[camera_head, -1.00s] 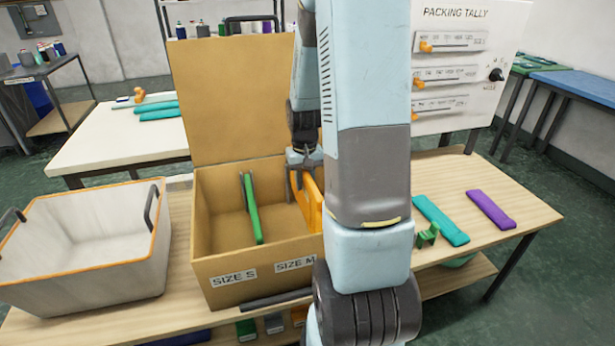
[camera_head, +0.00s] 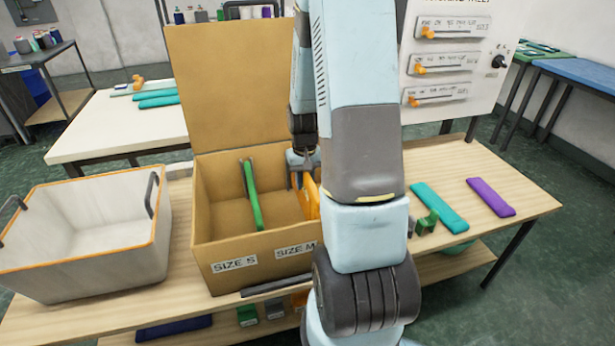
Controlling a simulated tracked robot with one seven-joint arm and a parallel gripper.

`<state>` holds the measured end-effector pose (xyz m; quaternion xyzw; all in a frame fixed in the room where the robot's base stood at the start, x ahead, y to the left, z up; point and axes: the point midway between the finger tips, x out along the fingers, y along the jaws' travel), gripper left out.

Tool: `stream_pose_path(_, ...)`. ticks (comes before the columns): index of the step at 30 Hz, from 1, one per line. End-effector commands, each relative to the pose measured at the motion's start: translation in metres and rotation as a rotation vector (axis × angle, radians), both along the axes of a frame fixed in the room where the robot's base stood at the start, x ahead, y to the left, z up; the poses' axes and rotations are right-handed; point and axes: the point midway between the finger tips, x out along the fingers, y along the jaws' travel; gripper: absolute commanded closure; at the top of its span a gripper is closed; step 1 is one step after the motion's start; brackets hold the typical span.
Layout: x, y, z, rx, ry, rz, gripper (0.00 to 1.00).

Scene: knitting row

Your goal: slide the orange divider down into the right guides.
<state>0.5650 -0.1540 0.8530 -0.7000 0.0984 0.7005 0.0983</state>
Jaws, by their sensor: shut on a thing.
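The orange divider (camera_head: 311,196) is in the right part of the open cardboard box (camera_head: 222,245), near its right side. My gripper (camera_head: 301,175) is shut on the divider's upper edge. My arm hides much of the divider and the box's right wall, so I cannot see the right guides or tell whether the divider sits in them. A green divider (camera_head: 251,194) stands upright in the box, left of the orange one. The front of the box carries the labels SIZE S (camera_head: 234,264) and SIZE M (camera_head: 296,249).
A grey bin with an orange rim (camera_head: 85,275) stands left of the box. Teal (camera_head: 439,207) and purple (camera_head: 491,197) flat pieces and a small green part (camera_head: 427,224) lie to the right. The PACKING TALLY board (camera_head: 450,60) stands behind. My arm blocks the middle.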

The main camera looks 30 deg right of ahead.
Motion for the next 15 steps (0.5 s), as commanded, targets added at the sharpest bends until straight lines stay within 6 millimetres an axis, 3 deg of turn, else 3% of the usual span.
stream_pose_path(15, 0.0, 0.0, -0.022, 0.0, 0.001, 0.0, 1.0)
